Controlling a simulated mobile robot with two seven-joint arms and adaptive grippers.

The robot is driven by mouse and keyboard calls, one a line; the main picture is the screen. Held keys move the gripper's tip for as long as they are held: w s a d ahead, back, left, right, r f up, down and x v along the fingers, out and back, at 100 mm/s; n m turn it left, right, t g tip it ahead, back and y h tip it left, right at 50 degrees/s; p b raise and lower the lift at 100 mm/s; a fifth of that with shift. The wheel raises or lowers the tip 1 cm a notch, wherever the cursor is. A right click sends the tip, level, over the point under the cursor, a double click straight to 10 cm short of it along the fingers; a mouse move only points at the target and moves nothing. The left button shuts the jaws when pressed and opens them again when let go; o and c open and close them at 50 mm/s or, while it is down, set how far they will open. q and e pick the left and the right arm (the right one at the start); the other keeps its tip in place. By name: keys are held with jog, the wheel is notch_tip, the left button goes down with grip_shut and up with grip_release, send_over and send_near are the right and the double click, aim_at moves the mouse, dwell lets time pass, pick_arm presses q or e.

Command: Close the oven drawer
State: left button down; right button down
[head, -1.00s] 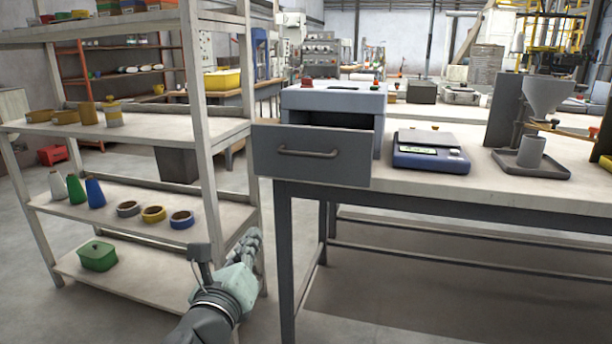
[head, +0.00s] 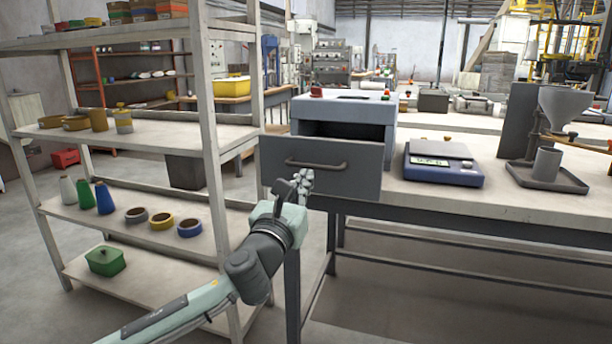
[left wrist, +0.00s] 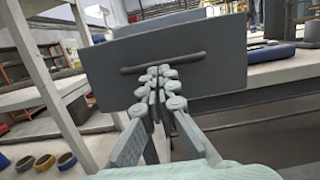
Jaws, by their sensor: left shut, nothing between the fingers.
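The oven drawer (head: 345,170) is a grey box front with a bar handle (head: 316,164). It stands pulled out from the light grey oven (head: 345,109) on the workbench, with a dark opening behind it. In the left wrist view the drawer front (left wrist: 215,60) fills the upper middle, with its handle (left wrist: 162,62) across it. My left gripper (head: 303,180) is shut and empty, in front of the lower part of the drawer front. In the left wrist view its fingertips (left wrist: 158,72) overlap the handle's lower edge; I cannot tell whether they touch. My right gripper is out of view.
A blue scale (head: 443,165) and a funnel stand (head: 545,176) are on the workbench (head: 480,202) right of the oven. A white shelf rack (head: 215,150) with spools and tape rolls stands close on the left of my arm.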

pick_arm(q)
jog(key=shift+x, duration=0.8)
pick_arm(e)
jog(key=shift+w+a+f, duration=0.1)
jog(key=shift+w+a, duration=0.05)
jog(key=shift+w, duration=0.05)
pick_arm(q)
jog(key=shift+w, duration=0.15)
